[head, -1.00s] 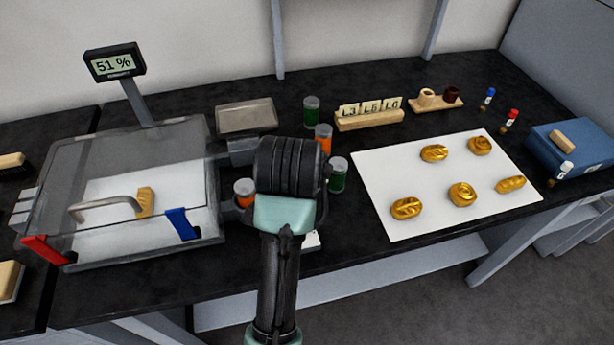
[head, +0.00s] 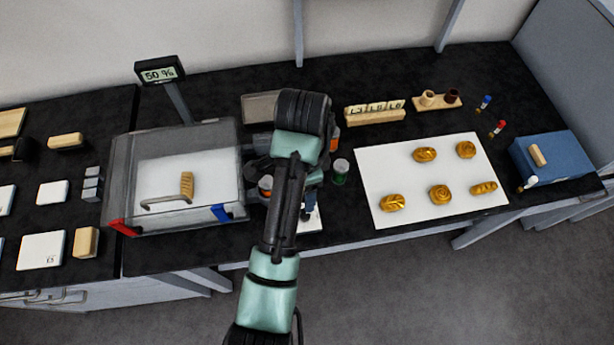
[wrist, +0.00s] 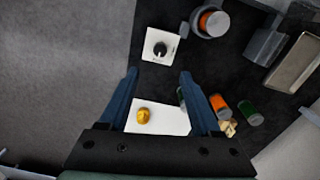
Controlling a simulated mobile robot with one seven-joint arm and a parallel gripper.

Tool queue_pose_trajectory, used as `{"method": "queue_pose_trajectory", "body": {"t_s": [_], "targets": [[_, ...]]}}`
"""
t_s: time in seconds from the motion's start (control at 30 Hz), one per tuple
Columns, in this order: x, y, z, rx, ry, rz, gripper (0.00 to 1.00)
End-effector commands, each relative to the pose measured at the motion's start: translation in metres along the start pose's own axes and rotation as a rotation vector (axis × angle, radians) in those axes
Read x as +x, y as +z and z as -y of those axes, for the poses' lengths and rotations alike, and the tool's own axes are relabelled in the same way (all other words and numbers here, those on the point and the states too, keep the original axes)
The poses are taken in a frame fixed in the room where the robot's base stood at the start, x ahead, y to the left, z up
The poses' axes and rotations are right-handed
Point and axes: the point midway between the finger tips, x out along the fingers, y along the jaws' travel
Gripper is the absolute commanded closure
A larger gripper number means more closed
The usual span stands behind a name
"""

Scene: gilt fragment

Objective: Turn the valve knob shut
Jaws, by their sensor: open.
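A black knob (wrist: 160,48) sits on a small white square plate (wrist: 149,57) on the dark bench, with a dark mark beside it. In the wrist view it lies just beyond and between the fingertips, apart from them. My gripper (wrist: 159,74) is open and empty, its two blue fingers spread. In the head view my arm covers most of the area, and only part of the white plate (head: 312,222) shows at the bench's front edge; the knob is not clearly seen there.
A clear-lidded chamber (head: 122,180) with a display (head: 160,70) reading 50 % stands left of my arm. More jars (head: 340,171) and a white sheet (head: 375,181) with several gold pieces lie right.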

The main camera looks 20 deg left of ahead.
Motion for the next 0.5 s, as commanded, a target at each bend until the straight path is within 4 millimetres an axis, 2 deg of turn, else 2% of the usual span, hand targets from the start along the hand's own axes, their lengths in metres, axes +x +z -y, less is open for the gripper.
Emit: {"method": "queue_pose_trajectory", "body": {"t_s": [0.5], "targets": [[0.098,0.001,-0.001,-0.003,0.001,0.002,0.35]]}}
